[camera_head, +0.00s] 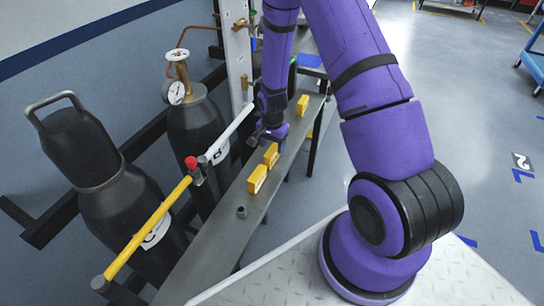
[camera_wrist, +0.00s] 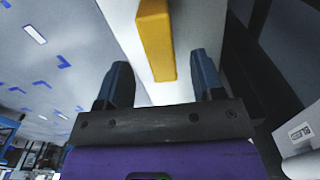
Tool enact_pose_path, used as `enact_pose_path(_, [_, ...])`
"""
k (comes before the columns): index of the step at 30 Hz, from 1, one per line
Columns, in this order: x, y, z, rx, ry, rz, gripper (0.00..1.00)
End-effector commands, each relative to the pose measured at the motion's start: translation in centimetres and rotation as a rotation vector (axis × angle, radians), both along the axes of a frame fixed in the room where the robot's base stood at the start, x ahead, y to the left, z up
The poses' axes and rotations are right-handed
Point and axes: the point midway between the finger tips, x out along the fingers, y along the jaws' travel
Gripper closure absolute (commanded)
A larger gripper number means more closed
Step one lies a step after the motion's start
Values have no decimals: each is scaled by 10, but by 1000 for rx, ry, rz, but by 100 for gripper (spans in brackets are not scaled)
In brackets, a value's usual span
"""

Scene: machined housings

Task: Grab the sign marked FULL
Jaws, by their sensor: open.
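Several small yellow block-like signs stand in a row on a narrow grey shelf (camera_head: 215,240). The near sign (camera_head: 257,180) has dark marks on its face, too small to read. A second sign (camera_head: 271,155) stands just behind it, close to my gripper (camera_head: 273,137). A third sign (camera_head: 302,105) stands farther back. I cannot tell which is marked FULL. In the wrist view my gripper (camera_wrist: 162,68) is open and empty. A yellow sign (camera_wrist: 156,38) lies ahead of the gap between its fingers, with no lettering visible.
Dark gas cylinders (camera_head: 195,125) stand left of the shelf against the wall. A yellow and white bar (camera_head: 150,228) with a red knob (camera_head: 190,162) runs alongside the shelf. A small dark cylindrical part (camera_head: 241,211) sits on the near shelf. Open floor (camera_head: 480,130) lies to the right.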

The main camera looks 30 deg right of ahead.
Motion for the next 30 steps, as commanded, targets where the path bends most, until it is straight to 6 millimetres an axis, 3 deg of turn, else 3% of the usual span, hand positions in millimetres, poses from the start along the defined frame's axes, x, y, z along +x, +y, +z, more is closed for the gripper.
enact_pose_path(12, [0,1,-47,0,1,1,38])
enact_pose_path(21, [0,1,-50,0,0,0,38])
enact_pose_path(28, [0,1,-50,0,0,0,91])
enact_pose_path(30, [0,1,-49,0,0,0,93])
